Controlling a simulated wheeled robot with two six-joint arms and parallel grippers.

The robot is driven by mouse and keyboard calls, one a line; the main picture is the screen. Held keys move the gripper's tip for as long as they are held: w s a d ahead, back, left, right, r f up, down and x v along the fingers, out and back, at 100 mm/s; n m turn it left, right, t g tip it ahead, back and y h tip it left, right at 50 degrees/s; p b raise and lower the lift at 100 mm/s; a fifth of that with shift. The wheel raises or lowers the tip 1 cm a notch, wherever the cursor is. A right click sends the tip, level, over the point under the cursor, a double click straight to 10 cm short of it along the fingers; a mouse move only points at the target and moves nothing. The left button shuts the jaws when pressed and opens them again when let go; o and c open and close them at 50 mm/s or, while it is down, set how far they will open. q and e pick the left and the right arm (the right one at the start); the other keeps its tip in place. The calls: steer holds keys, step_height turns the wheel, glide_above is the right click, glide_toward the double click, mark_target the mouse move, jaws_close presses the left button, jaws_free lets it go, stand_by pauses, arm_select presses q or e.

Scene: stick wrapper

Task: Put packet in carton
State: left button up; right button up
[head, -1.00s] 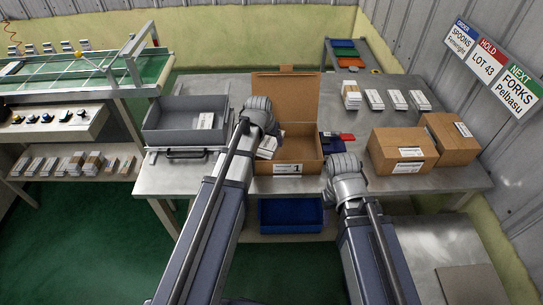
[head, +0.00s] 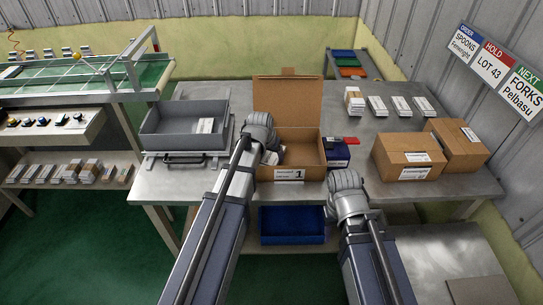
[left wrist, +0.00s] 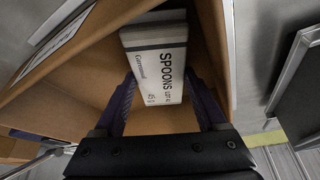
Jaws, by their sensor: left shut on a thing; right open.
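The open carton (head: 290,176), brown with a "1" label on its front and its back flap raised, stands on the metal table. My left gripper (head: 273,153) reaches into its left part. In the left wrist view the fingers (left wrist: 165,103) are shut on a white packet (left wrist: 158,62) printed "SPOONS", held inside the carton walls (left wrist: 60,80). The packet's lower end and any contact with the carton floor are hidden. My right gripper (head: 346,180) is open and empty in front of the table, right of the carton; its fingertips are hard to see.
A grey tray (head: 160,146) with one packet (head: 205,126) is left of the carton. A dark blue box (head: 337,152) with a red part is at its right. Several packets (head: 376,106) stand at the back right. Two closed cartons (head: 408,155) sit at the right. A blue bin (head: 292,224) is below.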

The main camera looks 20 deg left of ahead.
arm_select(q)
steer(key=o, duration=1.1)
steer(key=shift+f, duration=0.1)
steer(key=d+p+v, duration=0.1)
steer(key=p+v, duration=1.1)
steer(key=s+d+m+g, duration=0.1)
steer(key=s+d, duration=0.3)
steer(key=s, duration=0.2)
steer(key=s+d+f+g+y, duration=0.1)
steer(key=s+d+g, duration=0.1)
steer(key=s+d, duration=0.2)
steer(key=s+d+m+g+y, duration=0.1)
steer(key=s+d, duration=0.4)
steer(key=s, duration=0.4)
steer(key=shift+s+f+m+g+b, duration=0.15)
steer(key=shift+s+m+g+b, duration=0.15)
steer(key=shift+g, duration=0.1)
